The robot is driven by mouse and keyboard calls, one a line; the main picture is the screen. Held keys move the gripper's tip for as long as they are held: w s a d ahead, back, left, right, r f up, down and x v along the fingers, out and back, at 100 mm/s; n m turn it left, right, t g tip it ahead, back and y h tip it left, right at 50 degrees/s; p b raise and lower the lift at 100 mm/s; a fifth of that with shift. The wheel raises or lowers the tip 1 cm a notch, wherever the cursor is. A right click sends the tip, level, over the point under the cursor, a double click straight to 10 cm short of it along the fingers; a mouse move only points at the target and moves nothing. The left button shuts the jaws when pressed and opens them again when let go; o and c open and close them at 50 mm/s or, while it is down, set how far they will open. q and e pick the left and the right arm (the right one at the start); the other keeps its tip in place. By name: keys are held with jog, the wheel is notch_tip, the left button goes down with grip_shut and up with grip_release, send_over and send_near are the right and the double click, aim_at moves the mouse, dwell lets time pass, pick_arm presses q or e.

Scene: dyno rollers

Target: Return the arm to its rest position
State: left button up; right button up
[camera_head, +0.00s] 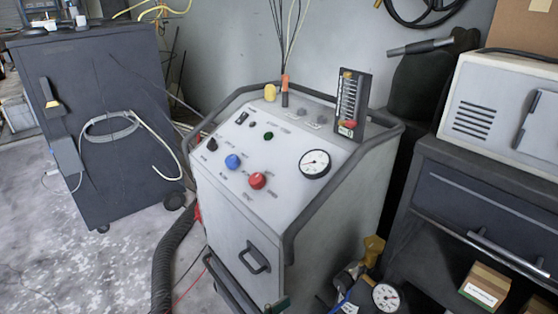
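A light grey control cabinet (235,215) with a dark tubular rail stands in the middle of the head view. Its sloped panel carries a blue knob (232,162), a red knob (258,180), a black knob (212,144), a small green button (268,136) and a round gauge (314,164). An upright flow meter (348,103) stands at the panel's back right. Neither of my grippers and no part of my arms shows in this view, so their positions and what they hold are hidden.
A dark wheeled cabinet (100,190) with a coiled hose stands at left. A thick black hose (168,265) runs down the floor beside the control cabinet. At right, a dark drawer unit (480,205) carries a beige device (505,110). Bare floor (60,270) is at lower left.

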pick_arm(q)
jog(key=s+a+f+n+g+y, duration=0.1)
jog(key=s+a+f+y, duration=0.3)
jog(key=f, duration=0.3)
jog(key=s+a+f+n+g+y, duration=0.1)
jog(key=a+f+n+g+y, duration=0.15)
jog(key=a+f, duration=0.45)
jog(key=s+a+f+n+g+y, duration=0.1)
jog(key=s+a+f+y, duration=0.25)
jog(key=f, duration=0.45)
jog(key=s+a+f+n+g+y+p, duration=0.1)
jog(key=s+a+f+g+y+p, duration=0.3)
jog(key=s+a+f+p, duration=0.8)
jog(key=s+p, duration=0.6)
jog(key=s, duration=0.9)
jog(key=shift+s+a+f+g, duration=0.25)
jog(key=shift+a+f+g, duration=0.05)
jog(key=shift+f+g, duration=0.15)
pick_arm(e)
jog(key=s+d+f+g, duration=0.1)
jog(key=s+f, duration=0.2)
jog(key=s, duration=0.7)
jog(key=s+d+f, duration=0.2)
jog(key=s+f, duration=0.2)
jog(key=s, duration=0.5)
jog(key=shift+s+d+f+g, duration=0.2)
jog(key=shift+s+g, duration=0.15)
jog(key=shift+g, duration=0.05)
